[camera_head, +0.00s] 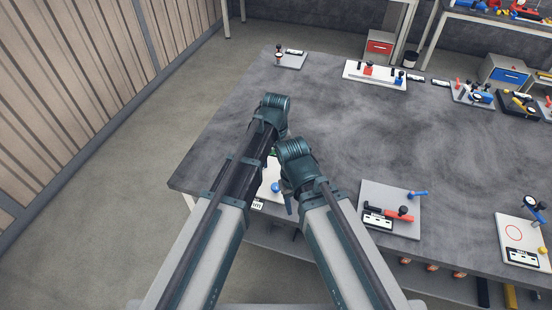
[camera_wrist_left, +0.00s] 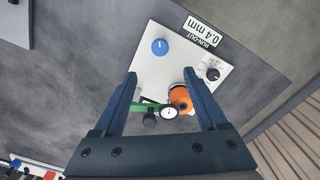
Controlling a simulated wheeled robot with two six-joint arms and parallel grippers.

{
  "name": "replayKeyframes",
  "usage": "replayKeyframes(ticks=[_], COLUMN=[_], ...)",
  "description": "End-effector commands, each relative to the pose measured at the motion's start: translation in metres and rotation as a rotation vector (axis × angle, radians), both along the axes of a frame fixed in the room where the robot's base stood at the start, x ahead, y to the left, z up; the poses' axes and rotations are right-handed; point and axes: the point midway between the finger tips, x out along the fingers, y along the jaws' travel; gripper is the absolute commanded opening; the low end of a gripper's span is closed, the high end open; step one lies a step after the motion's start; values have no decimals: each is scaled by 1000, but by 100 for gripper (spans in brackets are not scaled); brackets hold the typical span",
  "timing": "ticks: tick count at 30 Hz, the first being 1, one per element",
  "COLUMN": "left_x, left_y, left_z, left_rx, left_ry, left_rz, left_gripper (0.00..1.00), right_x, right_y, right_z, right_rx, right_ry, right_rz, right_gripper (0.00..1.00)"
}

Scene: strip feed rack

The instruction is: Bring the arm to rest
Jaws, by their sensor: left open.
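My left gripper (camera_wrist_left: 160,74) shows in the left wrist view with its two blue fingers spread apart and nothing held between the tips. Beyond the fingers is a white plate with a blue knob (camera_wrist_left: 159,47), a black dial knob (camera_wrist_left: 212,74), an orange cylinder (camera_wrist_left: 181,98) and a round gauge (camera_wrist_left: 168,112) on a green arm. The cylinder and gauge appear between the fingers; I cannot tell the height gap. In the head view my arms hide most of this plate; its blue knob (camera_head: 275,187) shows between them.
The grey table (camera_head: 330,120) has a wide clear middle. Other fixtures line the back and right.

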Motion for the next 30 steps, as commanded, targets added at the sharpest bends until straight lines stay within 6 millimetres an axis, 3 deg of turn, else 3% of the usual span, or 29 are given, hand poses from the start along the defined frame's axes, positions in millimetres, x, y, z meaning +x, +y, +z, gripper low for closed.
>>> replayKeyframes(ticks=[8, 21, 30], left_x=[-2, -71, -112], left_y=[3, 120, 167], left_z=[0, 0, 1], left_rx=[0, -1, 8], left_ry=[-1, -46, -69], left_rz=[-2, -150, -234], left_gripper=[75, 75, 75], right_x=[0, 0, 0], right_y=[0, 0, 0], right_z=[0, 0, 0], right_rx=[0, 0, 0], right_ry=[0, 0, 0], right_rz=[0, 0, 0], right_gripper=[50, 50, 50])
